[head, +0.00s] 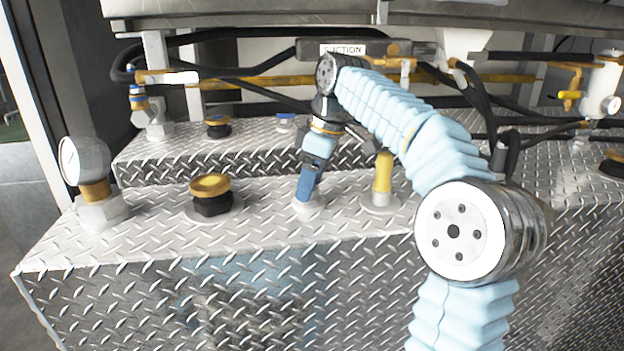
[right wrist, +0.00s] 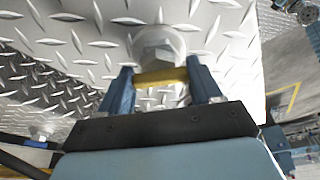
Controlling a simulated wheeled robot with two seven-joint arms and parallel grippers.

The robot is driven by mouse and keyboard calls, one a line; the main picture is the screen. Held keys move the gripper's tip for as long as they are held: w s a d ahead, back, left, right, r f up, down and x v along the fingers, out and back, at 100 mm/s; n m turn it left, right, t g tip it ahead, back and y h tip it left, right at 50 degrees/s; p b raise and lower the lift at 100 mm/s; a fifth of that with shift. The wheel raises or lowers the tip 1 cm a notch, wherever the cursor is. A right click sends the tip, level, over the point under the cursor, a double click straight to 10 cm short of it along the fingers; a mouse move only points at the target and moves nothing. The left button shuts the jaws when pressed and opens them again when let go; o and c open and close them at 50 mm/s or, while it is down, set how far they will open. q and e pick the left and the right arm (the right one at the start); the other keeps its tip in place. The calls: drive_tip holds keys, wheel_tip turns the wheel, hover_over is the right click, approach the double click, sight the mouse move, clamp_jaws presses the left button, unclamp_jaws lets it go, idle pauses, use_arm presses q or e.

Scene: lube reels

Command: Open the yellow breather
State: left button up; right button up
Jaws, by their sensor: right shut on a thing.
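My right gripper (head: 306,192) reaches down from above onto a fitting on the front diamond-plate tank top. In the right wrist view, its two blue fingers (right wrist: 161,76) are shut on a yellow piece, the yellow breather (right wrist: 160,78). A grey hex base (right wrist: 158,46) shows just beyond the yellow piece. In the head view the fingers hide the yellow piece, and only the pale round base (head: 310,208) shows under them. I cannot tell whether the breather is turned. My left gripper is not in view.
A yellow upright cylinder (head: 382,178) stands close to the right of the gripper. A black fitting with a yellow cap (head: 210,188) and a gauge (head: 82,162) stand to the left. Black hoses (head: 270,62) and a "SUCTION" sign (head: 344,49) are behind.

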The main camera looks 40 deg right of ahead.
drive_tip(key=shift+d, duration=0.15)
drive_tip(key=n+g, duration=0.1)
drive_tip(key=n, duration=0.4)
drive_tip(key=shift+n+y, duration=0.4)
drive_tip(key=o, duration=1.1)
